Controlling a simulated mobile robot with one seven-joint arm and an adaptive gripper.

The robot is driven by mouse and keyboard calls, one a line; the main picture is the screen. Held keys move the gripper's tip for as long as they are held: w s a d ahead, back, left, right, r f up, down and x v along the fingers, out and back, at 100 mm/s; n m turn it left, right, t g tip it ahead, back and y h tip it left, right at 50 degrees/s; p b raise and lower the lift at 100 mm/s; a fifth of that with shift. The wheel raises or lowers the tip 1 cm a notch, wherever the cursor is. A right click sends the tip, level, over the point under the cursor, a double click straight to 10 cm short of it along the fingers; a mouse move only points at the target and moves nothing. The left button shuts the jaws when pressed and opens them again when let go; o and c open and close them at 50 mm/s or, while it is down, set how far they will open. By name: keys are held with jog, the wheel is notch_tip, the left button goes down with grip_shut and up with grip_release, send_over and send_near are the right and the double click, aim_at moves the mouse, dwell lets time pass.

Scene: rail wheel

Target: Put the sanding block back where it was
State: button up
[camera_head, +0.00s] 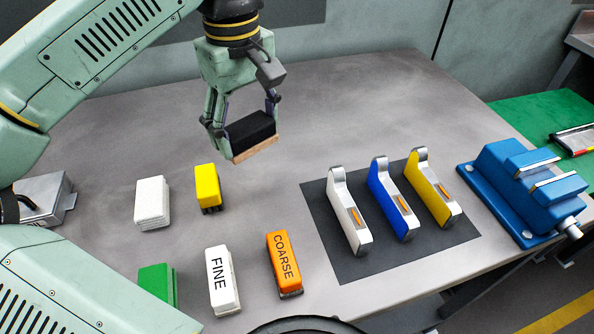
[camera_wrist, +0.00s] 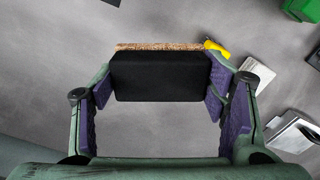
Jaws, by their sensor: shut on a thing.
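My gripper (camera_head: 249,122) is shut on a black block with a tan, rough-looking face (camera_head: 257,150). It holds the block above the grey table, behind the yellow block. The block's tan face points down and toward the front in the head view. In the wrist view the black block (camera_wrist: 160,77) spans between the two purple finger pads, with a speckled tan edge along its far side. On the table are a white block marked FINE (camera_head: 221,282), an orange block marked COARSE (camera_head: 284,265), a plain white block (camera_head: 152,203), a yellow block (camera_head: 206,187) and a partly hidden green block (camera_head: 157,284).
A dark mat (camera_head: 318,208) at right carries three upright metal parts with silver, blue and yellow sides (camera_head: 394,200). A blue vise (camera_head: 527,190) stands at the right edge. A metal box (camera_head: 45,195) sits at left. The table's back and centre are clear.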

jog(key=shift+w+d+f, duration=0.15)
jog(key=shift+w+d, duration=0.05)
jog(key=shift+d+f+b, duration=0.1)
jog(key=shift+f+b, duration=0.25)
notch_tip(320, 180, down, 9)
jog(key=b, duration=0.6)
jog(key=shift+b, duration=0.3)
jog(key=shift+f, duration=0.2)
jog(key=o, duration=1.1)
notch_tip(320, 180, up, 12)
jog(key=p, duration=0.8)
jog(key=shift+r, duration=0.2)
